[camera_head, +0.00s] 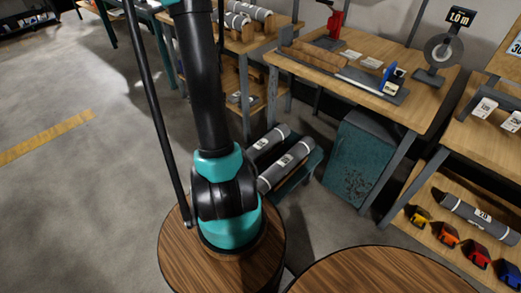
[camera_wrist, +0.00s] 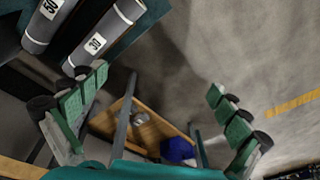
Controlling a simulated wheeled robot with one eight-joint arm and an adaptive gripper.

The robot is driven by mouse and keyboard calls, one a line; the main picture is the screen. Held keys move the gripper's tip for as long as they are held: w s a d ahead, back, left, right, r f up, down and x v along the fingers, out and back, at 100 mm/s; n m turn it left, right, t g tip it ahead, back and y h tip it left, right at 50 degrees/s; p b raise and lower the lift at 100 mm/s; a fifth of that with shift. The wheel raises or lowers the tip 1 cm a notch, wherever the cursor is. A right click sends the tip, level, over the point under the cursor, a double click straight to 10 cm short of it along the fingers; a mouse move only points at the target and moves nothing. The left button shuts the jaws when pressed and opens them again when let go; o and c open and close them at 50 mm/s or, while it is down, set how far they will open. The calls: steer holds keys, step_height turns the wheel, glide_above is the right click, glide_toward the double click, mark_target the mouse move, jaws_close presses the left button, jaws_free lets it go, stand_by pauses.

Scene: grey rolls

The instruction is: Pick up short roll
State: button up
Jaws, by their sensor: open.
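Two grey rolls with white labels lie side by side in a dark teal rack on the floor in the head view: a rear roll (camera_head: 266,141) and a front roll (camera_head: 272,177). Two labelled rolls show at the upper left of the wrist view, one marked 30 (camera_wrist: 118,22) and one whose label I read as 50 (camera_wrist: 40,30). Which roll is the short one I cannot tell. My gripper (camera_wrist: 156,82) is open, its green-padded fingers wide apart with nothing between them. The rolls lie beyond its left finger, apart from it. The head view does not clearly show my gripper.
More grey rolls (camera_head: 238,20) lie on the back bench. A roll marked 20 (camera_head: 478,217) lies on the right shelf above coloured bins. A teal cabinet (camera_head: 350,160) stands right of the rack. Round wooden tops (camera_head: 380,275) fill the front. Open floor (camera_head: 70,190) lies left.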

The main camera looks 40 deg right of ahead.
steer(key=w+d+f+m+g, duration=0.1)
steer(key=d+f+m, duration=0.3)
steer(key=d+f, duration=0.8)
steer(key=m, duration=0.4)
glide_above(261, 143)
step_height(261, 143, down, 11)
steer(key=shift+g+y, duration=0.4)
step_height(261, 143, down, 11)
steer(key=shift+a+f, duration=0.15)
steer(key=shift+f, duration=3)
steer(key=shift+c, duration=0.5)
steer(key=c, duration=1.6)
